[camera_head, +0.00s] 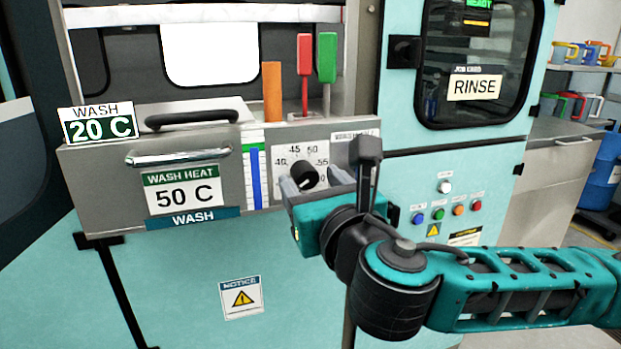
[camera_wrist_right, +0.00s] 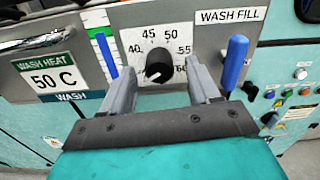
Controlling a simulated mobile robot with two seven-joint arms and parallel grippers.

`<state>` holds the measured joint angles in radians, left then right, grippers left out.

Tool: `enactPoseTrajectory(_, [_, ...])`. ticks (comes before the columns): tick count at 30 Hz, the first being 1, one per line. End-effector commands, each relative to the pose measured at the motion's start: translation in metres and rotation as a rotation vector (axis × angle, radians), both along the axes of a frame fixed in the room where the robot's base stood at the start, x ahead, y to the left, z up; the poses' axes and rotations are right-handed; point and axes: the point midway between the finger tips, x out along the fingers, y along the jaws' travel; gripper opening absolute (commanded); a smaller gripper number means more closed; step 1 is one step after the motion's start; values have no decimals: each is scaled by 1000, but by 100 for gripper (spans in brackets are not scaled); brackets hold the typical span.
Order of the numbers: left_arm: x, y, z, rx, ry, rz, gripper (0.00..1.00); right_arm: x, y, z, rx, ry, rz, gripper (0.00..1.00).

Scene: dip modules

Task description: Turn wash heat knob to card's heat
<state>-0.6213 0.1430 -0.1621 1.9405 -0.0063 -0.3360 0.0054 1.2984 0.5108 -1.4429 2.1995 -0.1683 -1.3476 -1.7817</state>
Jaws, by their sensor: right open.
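The wash heat knob (camera_head: 304,175) is round and black, on a white dial plate (camera_wrist_right: 183,41) marked 40, 45, 50, 55 and 60. In the right wrist view the knob (camera_wrist_right: 158,65) shows a pale mark at its lower left, away from the 50 at the top. The green-headed card (camera_head: 184,194) reads WASH HEAT 50 C; the card also shows in the right wrist view (camera_wrist_right: 45,79). My right gripper (camera_head: 318,180) is open in front of the knob. Its fingers lie either side of the knob, with gaps. My left gripper is out of view.
A blue handle (camera_wrist_right: 235,62) sticks out right of the dial near the WASH FILL label. A blue-marked gauge (camera_head: 254,175) stands left of the dial. A drawer handle (camera_head: 178,155) protrudes above the card. A sign (camera_head: 100,125) reads WASH 20 C.

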Motion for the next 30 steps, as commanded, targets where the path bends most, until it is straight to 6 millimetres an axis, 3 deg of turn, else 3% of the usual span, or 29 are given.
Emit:
enactPoseTrajectory(9, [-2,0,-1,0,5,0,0,-1,0,0,0,0,0,60])
enactPoseTrajectory(26, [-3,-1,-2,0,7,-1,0,-1,0,0,0,0,0,6])
enactPoseTrajectory(30, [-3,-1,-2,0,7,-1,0,-1,0,0,3,1,-1,5])
